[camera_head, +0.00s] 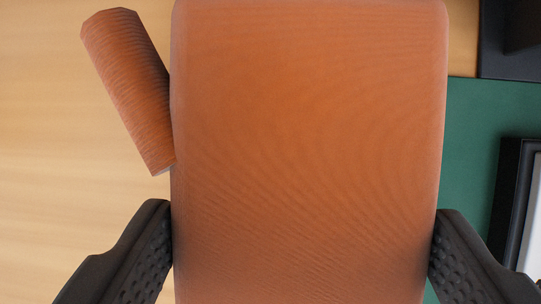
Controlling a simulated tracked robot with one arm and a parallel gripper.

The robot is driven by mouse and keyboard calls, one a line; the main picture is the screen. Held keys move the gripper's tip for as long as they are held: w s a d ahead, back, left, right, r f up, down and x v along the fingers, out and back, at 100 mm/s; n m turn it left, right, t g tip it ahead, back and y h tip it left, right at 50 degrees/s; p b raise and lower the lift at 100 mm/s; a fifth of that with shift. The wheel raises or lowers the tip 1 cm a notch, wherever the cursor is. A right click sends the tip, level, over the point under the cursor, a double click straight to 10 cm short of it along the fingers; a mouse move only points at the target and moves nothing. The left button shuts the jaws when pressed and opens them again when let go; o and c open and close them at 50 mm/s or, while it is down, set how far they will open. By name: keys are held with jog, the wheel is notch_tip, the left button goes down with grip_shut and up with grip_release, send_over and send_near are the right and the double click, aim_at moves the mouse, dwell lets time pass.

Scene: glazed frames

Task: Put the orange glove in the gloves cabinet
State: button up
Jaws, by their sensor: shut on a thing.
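The orange glove (308,130) fills the middle of the head camera view, with its thumb (128,85) sticking out at the upper left. My gripper (304,240) is shut on the glove, with one black finger touching its left edge and the other its right edge. The lower end of the glove runs out of the picture. I see no gloves cabinet in this view.
A light wooden surface (60,150) lies on the left. A green surface (480,130) lies on the right behind the glove. A black object (510,40) is at the top right corner, and a black-framed item with a pale inside (514,190) is at the right edge.

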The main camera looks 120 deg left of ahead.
jog(key=shift+w, duration=0.3)
jog(key=shift+f, duration=1.75)
jog(key=shift+f, duration=0.1)
jog(key=o, duration=0.8)
jog(key=shift+o, duration=0.2)
jog(key=shift+r, duration=0.2)
jog(key=v, duration=1.2)
